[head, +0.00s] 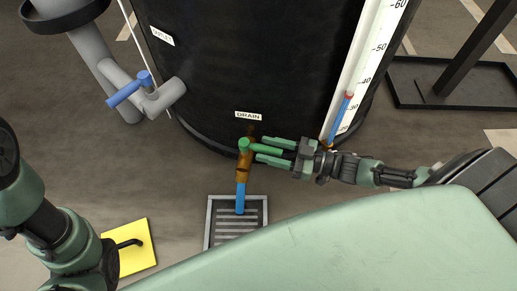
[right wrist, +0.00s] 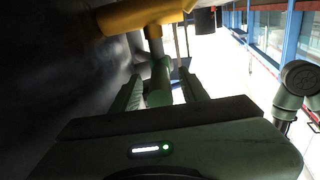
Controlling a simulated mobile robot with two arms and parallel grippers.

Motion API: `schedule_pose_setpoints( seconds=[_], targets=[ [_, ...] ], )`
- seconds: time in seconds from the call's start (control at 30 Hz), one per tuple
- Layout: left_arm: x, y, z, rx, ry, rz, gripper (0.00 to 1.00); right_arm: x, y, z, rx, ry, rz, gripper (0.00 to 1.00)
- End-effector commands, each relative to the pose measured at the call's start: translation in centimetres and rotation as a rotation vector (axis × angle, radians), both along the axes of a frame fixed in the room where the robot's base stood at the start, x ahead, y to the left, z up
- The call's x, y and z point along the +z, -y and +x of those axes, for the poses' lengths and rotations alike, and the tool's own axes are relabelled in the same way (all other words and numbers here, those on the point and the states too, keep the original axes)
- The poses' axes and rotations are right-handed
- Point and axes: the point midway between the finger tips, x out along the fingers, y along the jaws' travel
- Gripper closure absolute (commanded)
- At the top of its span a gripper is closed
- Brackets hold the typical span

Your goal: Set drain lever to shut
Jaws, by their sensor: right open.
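The green drain lever (head: 255,148) sits on the brass drain valve (head: 243,172) below the DRAIN label (head: 248,115) on the black tank. It points right, across the blue outlet pipe (head: 240,198). My right gripper (head: 264,149) comes from the right, open, with one finger on each side of the lever. In the right wrist view the lever (right wrist: 160,82) lies between the two fingers (right wrist: 161,92), with the brass pipe (right wrist: 145,15) beyond. I cannot tell whether either finger touches it. My left gripper is out of view; only part of my left arm shows.
A grated floor drain (head: 236,226) lies under the outlet. A blue-handled valve (head: 130,88) on a grey pipe is at upper left. A gauge tube (head: 345,105) stands right of the lever. A yellow plate (head: 132,255) with a black handle lies at lower left.

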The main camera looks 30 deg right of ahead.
Motion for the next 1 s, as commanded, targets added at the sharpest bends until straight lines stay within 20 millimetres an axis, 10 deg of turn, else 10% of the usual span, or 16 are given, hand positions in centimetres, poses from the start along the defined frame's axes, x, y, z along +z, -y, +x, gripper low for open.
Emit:
schedule_pose_setpoints(
  seconds=[0.5, 0.7, 1.0],
  targets=[
    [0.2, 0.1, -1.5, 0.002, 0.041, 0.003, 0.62, 0.0, -2.1, 1.8, 0.000, 0.000, 0.000, 0.56],
    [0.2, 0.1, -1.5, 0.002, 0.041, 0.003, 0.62, 0.0, -2.1, 1.8, 0.000, 0.000, 0.000, 1.00],
    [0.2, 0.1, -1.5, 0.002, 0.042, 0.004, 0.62, 0.0, -2.1, 1.8, 0.000, 0.000, 0.000, 1.00]
  ],
)
